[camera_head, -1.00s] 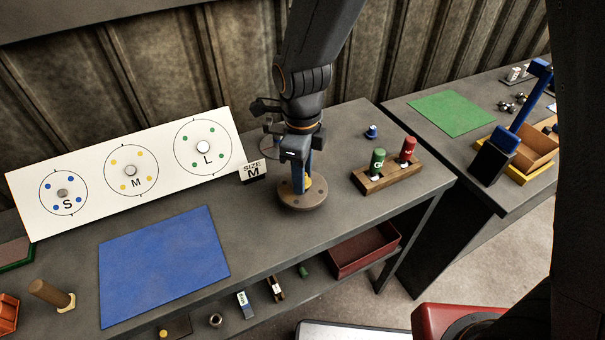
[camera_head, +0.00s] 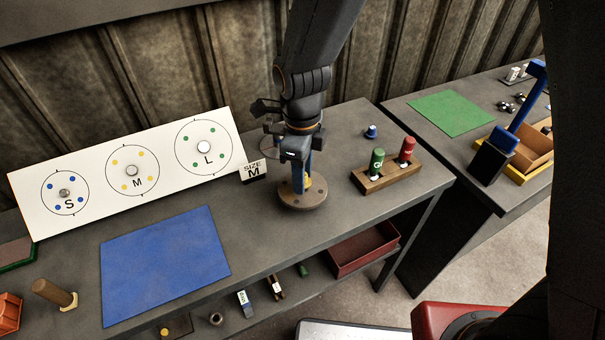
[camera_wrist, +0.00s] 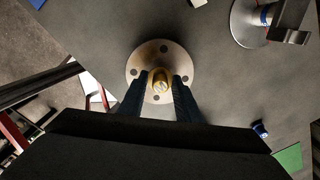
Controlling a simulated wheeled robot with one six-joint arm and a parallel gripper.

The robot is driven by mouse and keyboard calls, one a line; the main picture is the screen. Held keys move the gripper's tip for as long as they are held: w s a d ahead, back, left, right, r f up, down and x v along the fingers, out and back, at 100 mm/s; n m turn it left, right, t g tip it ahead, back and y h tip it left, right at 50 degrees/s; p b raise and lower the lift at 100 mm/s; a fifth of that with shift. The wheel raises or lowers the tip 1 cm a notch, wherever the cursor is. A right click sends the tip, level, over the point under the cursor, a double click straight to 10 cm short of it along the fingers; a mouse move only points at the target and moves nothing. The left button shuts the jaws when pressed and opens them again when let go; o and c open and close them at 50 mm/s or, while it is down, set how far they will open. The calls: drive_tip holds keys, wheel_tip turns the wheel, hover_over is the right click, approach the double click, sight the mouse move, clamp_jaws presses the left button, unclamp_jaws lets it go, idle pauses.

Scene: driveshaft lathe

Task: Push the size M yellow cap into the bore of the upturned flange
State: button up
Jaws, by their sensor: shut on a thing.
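The upturned flange (camera_head: 303,201) is a round brown disc lying on the workbench in the head view. In the wrist view the flange (camera_wrist: 133,72) shows several dark bolt holes around its face. My gripper (camera_head: 302,181) is directly over the flange's middle, pointing down. Its blue fingers are shut on the yellow cap (camera_head: 309,182). In the wrist view the cap (camera_wrist: 160,80) sits between the fingertips, over the flange's centre. The cap covers the bore, and how deep it sits cannot be told.
A SIZE M sign (camera_head: 253,171) stands left of the flange. A wooden rack (camera_head: 388,177) with green and red bottles and a small blue cap (camera_head: 371,131) are to the right. A blue mat (camera_head: 165,265) lies left. A metal stand (camera_wrist: 246,22) is close by.

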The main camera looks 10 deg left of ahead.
drive_tip(key=shift+f, duration=0.5)
idle(0.3)
idle(0.5)
drive_tip(key=o, duration=1.1)
drive_tip(key=shift+r, duration=0.1)
drive_tip(key=shift+r+b, duration=1.2)
drive_tip(key=shift+r, duration=2.65)
drive_tip(key=d+f+n+b, duration=0.1)
drive_tip(key=d+f+n, duration=0.1)
drive_tip(key=d+n, duration=0.4)
drive_tip(key=s+d+f+n+b, duration=0.1)
drive_tip(key=d+f+n+b, duration=0.1)
drive_tip(key=d+n, duration=0.5)
drive_tip(key=s+d+f+n+t+b, duration=0.1)
drive_tip(key=d+f+n, duration=0.1)
drive_tip(key=d+n, duration=0.5)
drive_tip(key=shift+s+d+f+b, duration=0.1)
drive_tip(key=shift+d+f+b, duration=0.1)
drive_tip(key=shift+d, duration=1.25)
drive_tip(key=shift+s+d+f+b, duration=0.1)
drive_tip(key=shift+d+b, duration=0.05)
drive_tip(key=shift+d, duration=1.25)
